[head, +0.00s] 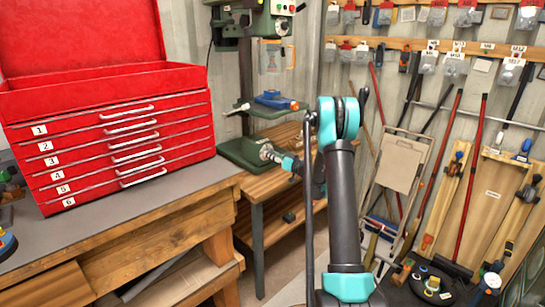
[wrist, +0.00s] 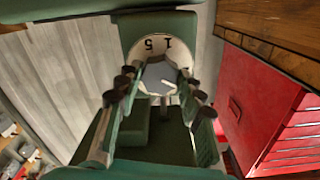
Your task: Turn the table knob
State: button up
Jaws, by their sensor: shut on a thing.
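The table knob (wrist: 158,78) is a grey knob in front of a round white dial (wrist: 150,46) with dark numerals, which appear upside down in the wrist view. My gripper (wrist: 160,88) has its fingers on both sides of the knob and is shut on it. In the head view, my gripper (head: 274,156) reaches left to the knob side of the green drill press (head: 243,152), low beside its base. The knob itself is mostly hidden there by my gripper.
A red tool chest (head: 120,135) with numbered drawers stands on the wooden workbench (head: 130,245) at left. A blue vise (head: 275,100) sits on the drill press. Tools hang on the wall (head: 440,50), and a folded step stool (head: 397,175) leans at right.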

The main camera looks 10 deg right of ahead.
jog(key=m, duration=1.2)
dwell(0.5)
jog(key=o, duration=1.2)
jog(key=shift+c, duration=0.2)
jog(key=shift+d, duration=0.1)
jog(key=v, duration=1.2)
